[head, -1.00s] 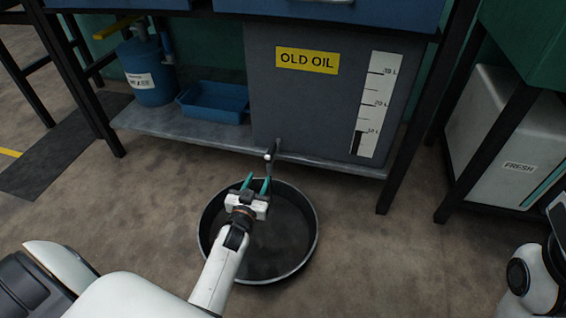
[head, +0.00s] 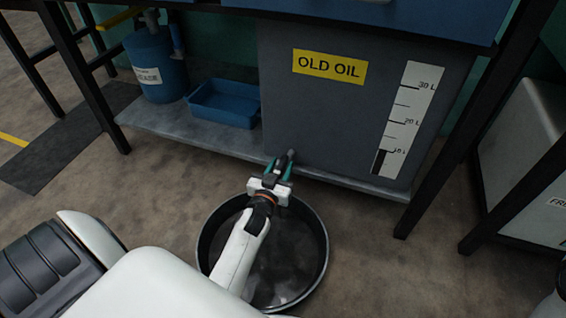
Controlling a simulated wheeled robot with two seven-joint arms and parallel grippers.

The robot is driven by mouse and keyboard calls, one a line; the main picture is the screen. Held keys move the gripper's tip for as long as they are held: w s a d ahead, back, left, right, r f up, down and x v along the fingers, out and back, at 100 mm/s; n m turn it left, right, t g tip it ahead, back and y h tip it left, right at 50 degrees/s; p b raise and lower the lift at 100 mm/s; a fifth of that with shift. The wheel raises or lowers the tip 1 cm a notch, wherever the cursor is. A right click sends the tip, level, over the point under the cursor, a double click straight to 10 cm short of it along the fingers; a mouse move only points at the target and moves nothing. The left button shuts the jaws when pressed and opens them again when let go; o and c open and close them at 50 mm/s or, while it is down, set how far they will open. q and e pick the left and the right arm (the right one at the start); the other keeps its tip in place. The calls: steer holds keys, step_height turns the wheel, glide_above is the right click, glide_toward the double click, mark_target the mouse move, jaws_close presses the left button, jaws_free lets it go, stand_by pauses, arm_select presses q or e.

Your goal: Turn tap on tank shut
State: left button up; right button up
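The grey tank (head: 330,115) with a yellow OLD OIL label stands on the low shelf under the bench. Its small dark tap (head: 291,154) sticks out at the bottom front edge. My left gripper (head: 280,167) is at the tap, its teal fingers apart on either side of the tap's dark lever. I cannot tell whether the fingers touch it. The gripper partly hides the lever. My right gripper is not in view.
A round black drain pan (head: 318,255) lies on the floor under my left arm. A blue tray (head: 222,104) and a blue drum (head: 155,65) stand on the shelf left of the tank. A dark bench leg (head: 440,175) is to the right, with a pale tank (head: 515,150) beyond.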

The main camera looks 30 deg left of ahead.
arm_select(q)
jaws_close()
